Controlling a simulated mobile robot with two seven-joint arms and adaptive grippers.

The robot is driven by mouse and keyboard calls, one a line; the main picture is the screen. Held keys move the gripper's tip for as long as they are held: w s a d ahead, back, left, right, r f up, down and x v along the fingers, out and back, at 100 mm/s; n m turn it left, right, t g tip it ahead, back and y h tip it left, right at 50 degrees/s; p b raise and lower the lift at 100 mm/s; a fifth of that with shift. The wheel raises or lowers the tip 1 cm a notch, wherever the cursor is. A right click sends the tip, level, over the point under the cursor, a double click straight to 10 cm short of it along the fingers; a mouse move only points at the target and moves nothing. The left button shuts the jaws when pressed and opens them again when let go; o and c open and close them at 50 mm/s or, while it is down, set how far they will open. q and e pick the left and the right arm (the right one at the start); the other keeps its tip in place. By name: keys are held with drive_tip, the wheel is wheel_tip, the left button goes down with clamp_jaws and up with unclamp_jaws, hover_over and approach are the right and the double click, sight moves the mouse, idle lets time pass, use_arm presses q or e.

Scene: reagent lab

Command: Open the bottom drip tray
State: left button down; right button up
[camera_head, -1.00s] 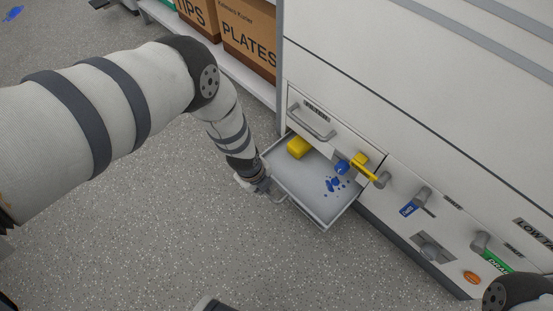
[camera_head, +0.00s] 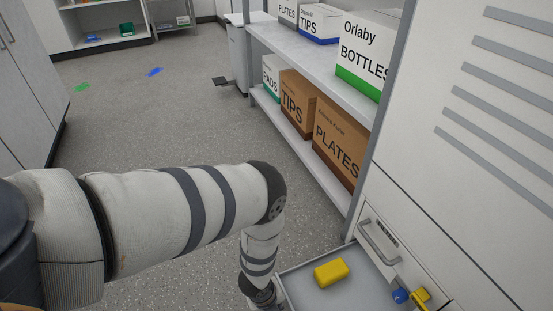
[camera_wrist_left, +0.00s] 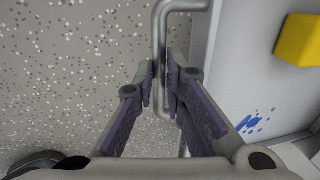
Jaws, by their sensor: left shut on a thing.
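The bottom drip tray (camera_head: 308,291) stands pulled out from the white cabinet in the head view, cut off by the bottom edge. A yellow block (camera_head: 330,273) lies inside it. In the left wrist view the tray's wall (camera_wrist_left: 202,48) is at the right, with the block (camera_wrist_left: 300,40) and blue spill marks (camera_wrist_left: 250,123) inside. My left gripper (camera_wrist_left: 162,78) is shut on the tray's grey bar handle (camera_wrist_left: 160,27), with a finger on each side. In the head view my left wrist is beside the tray's left edge, the fingers out of frame. My right gripper is out of view.
A closed upper drawer (camera_head: 387,245) with its own handle is above the tray. A blue knob (camera_head: 400,296) and a yellow lever (camera_head: 420,297) are to its right. A shelf (camera_head: 300,120) with boxes stands behind.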

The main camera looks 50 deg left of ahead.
use_arm(q)
drive_tip(key=shift+a, duration=0.1)
drive_tip(key=c, duration=1.7)
unclamp_jaws()
drive_tip(key=shift+o, duration=0.2)
drive_tip(key=shift+r, duration=0.3)
wheel_tip(320, 180, up, 11)
drive_tip(key=s, duration=0.2)
drive_tip(key=shift+a, duration=0.3)
drive_tip(key=shift+s+r, duration=0.1)
